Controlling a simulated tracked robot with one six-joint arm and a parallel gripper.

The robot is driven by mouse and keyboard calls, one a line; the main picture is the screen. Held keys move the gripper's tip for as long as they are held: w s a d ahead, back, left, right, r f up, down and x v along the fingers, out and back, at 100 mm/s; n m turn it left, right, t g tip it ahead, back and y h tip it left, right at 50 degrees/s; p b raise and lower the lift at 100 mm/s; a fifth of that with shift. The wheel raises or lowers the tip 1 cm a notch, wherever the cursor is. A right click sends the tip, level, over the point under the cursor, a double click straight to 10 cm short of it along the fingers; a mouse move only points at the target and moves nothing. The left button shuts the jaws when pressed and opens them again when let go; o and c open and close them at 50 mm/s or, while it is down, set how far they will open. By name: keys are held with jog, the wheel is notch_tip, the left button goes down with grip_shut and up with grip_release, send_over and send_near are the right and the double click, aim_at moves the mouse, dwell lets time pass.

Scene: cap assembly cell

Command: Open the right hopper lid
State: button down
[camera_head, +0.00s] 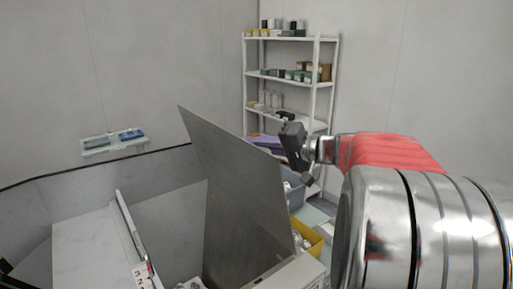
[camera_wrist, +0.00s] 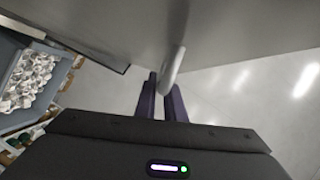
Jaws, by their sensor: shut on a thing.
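The hopper lid (camera_head: 240,195) is a large flat grey panel that stands raised and steeply tilted in the middle of the head view. Its underside or face fills the top of the wrist view (camera_wrist: 120,25). A pale rounded handle (camera_wrist: 172,68) sticks out from the panel. My gripper (camera_wrist: 163,84) is shut on this handle, with its two dark purple fingers on either side of it. In the head view, my dark gripper is at the lid's right edge, and the handle is hard to make out there. The hopper's opening is mostly hidden behind the lid.
A yellow bin (camera_head: 312,236) and a blue-grey bin (camera_head: 298,193) stand behind and right of the lid. The wrist view shows a bin (camera_wrist: 52,100) of pale parts at left. A white shelf rack (camera_head: 291,75) stands at the back. Floor (camera_wrist: 250,100) shows clear at the wrist view's right.

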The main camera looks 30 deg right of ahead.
jog(key=shift+d+f, duration=0.2)
jog(key=shift+f, duration=0.15)
jog(key=c, duration=1.8)
grip_release()
jog(key=shift+r, duration=0.15)
jog(key=shift+c, duration=0.2)
jog(key=shift+s+r, duration=0.1)
jog(key=shift+r, duration=0.05)
jog(key=v, duration=1.3)
jog(key=shift+s+d, duration=0.2)
jog(key=shift+s, duration=0.1)
